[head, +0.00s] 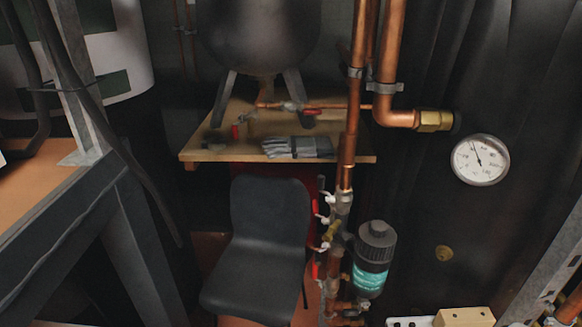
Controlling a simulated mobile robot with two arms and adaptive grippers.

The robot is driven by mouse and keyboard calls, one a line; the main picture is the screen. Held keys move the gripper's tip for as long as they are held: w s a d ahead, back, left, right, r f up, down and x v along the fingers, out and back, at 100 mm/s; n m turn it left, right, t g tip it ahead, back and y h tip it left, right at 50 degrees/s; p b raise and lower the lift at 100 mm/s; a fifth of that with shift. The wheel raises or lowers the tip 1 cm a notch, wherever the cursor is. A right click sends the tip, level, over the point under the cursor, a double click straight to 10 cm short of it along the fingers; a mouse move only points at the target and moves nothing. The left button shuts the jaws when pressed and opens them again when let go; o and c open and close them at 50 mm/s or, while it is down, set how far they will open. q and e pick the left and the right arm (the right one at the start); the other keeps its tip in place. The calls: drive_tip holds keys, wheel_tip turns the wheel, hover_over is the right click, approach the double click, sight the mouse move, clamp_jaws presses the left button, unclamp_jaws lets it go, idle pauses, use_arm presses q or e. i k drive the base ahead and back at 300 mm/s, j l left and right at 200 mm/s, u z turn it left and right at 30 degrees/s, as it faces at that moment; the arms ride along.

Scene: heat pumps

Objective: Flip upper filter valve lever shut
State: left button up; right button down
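The filter (375,258) has a dark cap and a teal lower body, and stands right of a vertical copper pipe (349,140). Along the pipe run left of the filter is a column of valves and fittings. An upper valve body (343,200) sits where the copper pipe ends. A small red lever (315,206) is at its left, and another red lever (314,270) is lower down. They are small, and I cannot tell whether each valve is open or shut. Neither of my grippers is in view.
A black chair (268,225) stands left of the valves. Behind it, a wooden shelf (225,150) holds gloves (298,146) under a dark tank (262,35). A round gauge (480,160) hangs at right. A dark-framed bench (95,230) fills the left.

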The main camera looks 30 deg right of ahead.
sight(321, 184)
drive_tip(key=z, duration=1.15)
